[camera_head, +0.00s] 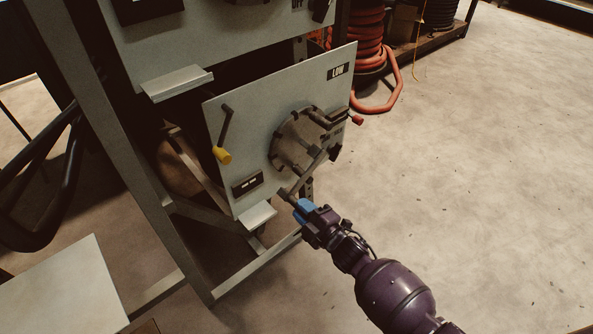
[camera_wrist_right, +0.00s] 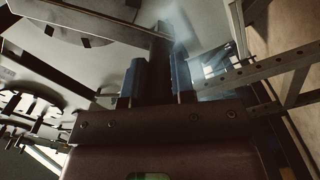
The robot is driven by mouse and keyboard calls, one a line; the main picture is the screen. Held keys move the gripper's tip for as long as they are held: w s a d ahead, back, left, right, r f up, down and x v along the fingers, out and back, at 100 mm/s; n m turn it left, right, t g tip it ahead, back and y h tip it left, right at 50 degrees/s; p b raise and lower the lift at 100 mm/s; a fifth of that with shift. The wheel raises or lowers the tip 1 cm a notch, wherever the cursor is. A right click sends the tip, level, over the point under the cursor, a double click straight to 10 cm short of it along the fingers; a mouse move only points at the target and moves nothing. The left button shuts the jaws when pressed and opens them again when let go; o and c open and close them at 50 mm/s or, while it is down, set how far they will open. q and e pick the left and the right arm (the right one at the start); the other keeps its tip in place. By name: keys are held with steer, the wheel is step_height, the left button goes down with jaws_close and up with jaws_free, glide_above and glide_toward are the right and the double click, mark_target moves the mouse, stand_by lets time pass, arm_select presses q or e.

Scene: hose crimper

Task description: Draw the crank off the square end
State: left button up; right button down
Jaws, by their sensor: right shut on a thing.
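The grey crank (camera_head: 309,172) is at the lower right of the round crimper head (camera_head: 287,150), on the panel marked LOW. Its arm slants down and left to a dark grip. My right gripper (camera_head: 303,207) has blue fingertips and is shut on the crank's dark grip, below the head. In the right wrist view, a dark bar (camera_wrist_right: 159,62) stands between the two blue fingers (camera_wrist_right: 158,82). The square end is hidden or too small to make out, so I cannot tell how the crank sits on it. My left gripper is not in view.
A small ledge (camera_head: 258,216) juts out under the panel, and a metal frame (camera_head: 170,220) stands left. A red hose (camera_head: 372,107) lies behind. The floor to the right is clear.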

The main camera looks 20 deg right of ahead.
steer(key=shift+p+v, duration=0.45)
steer(key=shift+v, duration=1.25)
stand_by(0.6)
